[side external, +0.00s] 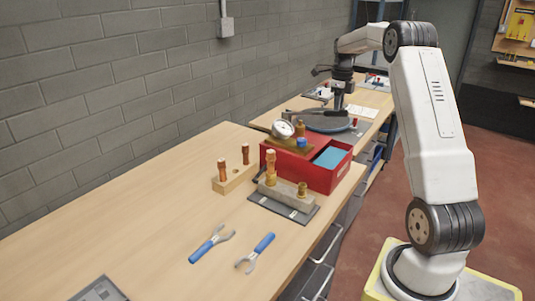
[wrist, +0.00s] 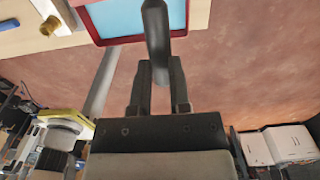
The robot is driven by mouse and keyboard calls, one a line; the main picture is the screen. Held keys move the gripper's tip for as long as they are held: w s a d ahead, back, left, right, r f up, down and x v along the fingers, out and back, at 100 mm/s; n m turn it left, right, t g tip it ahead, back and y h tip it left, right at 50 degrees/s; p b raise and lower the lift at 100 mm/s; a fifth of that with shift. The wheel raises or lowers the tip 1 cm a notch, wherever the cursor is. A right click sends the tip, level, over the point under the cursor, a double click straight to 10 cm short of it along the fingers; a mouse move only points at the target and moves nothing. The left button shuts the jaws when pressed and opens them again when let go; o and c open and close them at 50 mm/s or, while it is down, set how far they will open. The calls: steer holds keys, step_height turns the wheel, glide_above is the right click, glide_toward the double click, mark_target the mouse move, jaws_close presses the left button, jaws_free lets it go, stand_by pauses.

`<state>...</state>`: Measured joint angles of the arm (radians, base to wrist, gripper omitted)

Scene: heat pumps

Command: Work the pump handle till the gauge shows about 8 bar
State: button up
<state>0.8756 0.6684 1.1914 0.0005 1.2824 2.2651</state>
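The pump is a red open box (side external: 342,179) with blue liquid (side external: 330,157) inside, standing at the table's right edge. Its red rim also shows at the top of the wrist view (wrist: 97,38). A round white gauge (side external: 284,129) stands at the box's back left; its needle is too small to read. The dark grey pump handle (wrist: 157,30) reaches down between my gripper's fingers (wrist: 160,80), which sit against both its sides. In the side view my gripper (side external: 338,100) is beyond the box, and its contact with the handle is unclear.
A brass fitting block (side external: 283,199) stands on a grey plate before the pump. A wooden holder (side external: 233,180) with copper pieces is left of it. A second table with a grey disc (side external: 325,122) stands behind.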

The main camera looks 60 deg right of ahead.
steer(key=shift+r, duration=2.1)
steer(key=shift+f, duration=0.1)
steer(key=shift+f, duration=2.35)
step_height(320, 180, down, 6)
steer(key=shift+f, duration=1.25)
stand_by(1.3)
